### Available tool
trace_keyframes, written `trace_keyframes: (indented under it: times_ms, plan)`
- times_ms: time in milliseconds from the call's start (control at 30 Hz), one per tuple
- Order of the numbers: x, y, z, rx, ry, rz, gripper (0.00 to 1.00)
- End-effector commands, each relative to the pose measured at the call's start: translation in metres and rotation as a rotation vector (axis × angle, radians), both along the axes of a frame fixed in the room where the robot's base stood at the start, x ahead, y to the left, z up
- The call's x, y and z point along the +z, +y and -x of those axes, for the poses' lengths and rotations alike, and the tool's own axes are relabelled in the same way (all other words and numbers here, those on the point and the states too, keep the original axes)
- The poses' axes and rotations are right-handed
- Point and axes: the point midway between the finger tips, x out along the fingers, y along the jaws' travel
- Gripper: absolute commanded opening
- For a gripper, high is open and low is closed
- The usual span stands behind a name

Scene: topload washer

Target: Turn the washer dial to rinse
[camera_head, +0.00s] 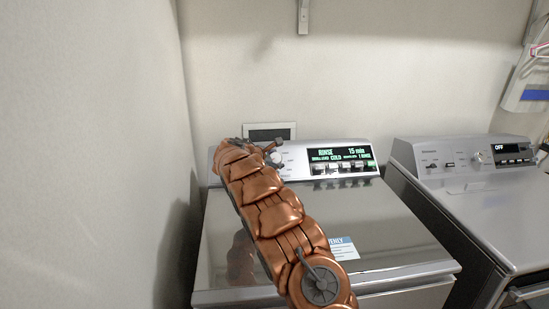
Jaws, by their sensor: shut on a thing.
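The topload washer (370,230) stands in front of me, its lid down. Its control panel has a lit display (339,155) that reads "RINSE", "COLD" and "15 min". The round washer dial (275,158) is at the left of the panel, partly hidden by my gripper. My gripper (272,150) is at the dial with its fingers shut on it. My copper-coloured arm reaches over the lid and hides part of the panel's left side.
A second machine (465,190) with a display reading "OFF" stands to the right. A wall is close on the left, and a wall plate (270,131) is behind the washer. A white item (528,80) hangs at the upper right.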

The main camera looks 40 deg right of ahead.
Motion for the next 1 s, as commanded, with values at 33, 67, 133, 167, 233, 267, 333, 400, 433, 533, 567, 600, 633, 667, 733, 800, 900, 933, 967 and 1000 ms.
trace_keyframes:
  times_ms: [33,67,133,167,233,267,333,400,433,533,567,600,633,667,733,800,900,933,967,1000]
  plan:
    - [0.0021,0.0000,-0.0008,-0.003,-0.005,-0.002,0.20]
    - [0.0019,-0.0001,-0.0007,-0.005,-0.006,-0.003,0.20]
    - [0.0018,-0.0001,-0.0006,-0.009,-0.007,-0.005,0.20]
    - [0.0018,-0.0002,-0.0004,-0.010,-0.007,-0.006,0.20]
    - [0.0018,-0.0003,-0.0003,-0.010,-0.007,-0.006,0.20]
    - [0.0019,-0.0004,-0.0004,-0.010,-0.007,-0.006,0.20]
    - [0.0019,-0.0004,-0.0002,-0.011,-0.007,-0.005,0.20]
    - [0.0022,-0.0005,-0.0003,-0.011,-0.007,-0.005,0.20]
    - [0.0022,-0.0005,-0.0003,-0.011,-0.007,-0.005,0.20]
    - [0.0024,-0.0004,-0.0003,-0.010,-0.007,-0.004,0.60]
    - [0.0023,-0.0004,-0.0003,-0.010,-0.007,-0.004,0.63]
    - [0.0020,-0.0003,-0.0003,-0.011,-0.007,-0.005,0.67]
    - [0.0020,-0.0002,-0.0003,-0.010,-0.007,-0.006,0.70]
    - [0.0018,-0.0002,-0.0003,-0.010,-0.007,-0.006,0.73]
    - [0.0016,0.0000,-0.0003,-0.010,-0.006,-0.005,0.81]
    - [0.0015,0.0000,-0.0003,-0.010,-0.006,-0.005,0.81]
    - [0.0012,0.0000,-0.0002,-0.010,-0.006,-0.006,0.81]
    - [0.0012,0.0000,-0.0002,-0.010,-0.006,-0.006,0.81]
    - [0.0012,0.0000,-0.0002,-0.010,-0.006,-0.006,0.81]
    - [0.0012,0.0001,-0.0001,-0.010,-0.006,-0.006,0.81]
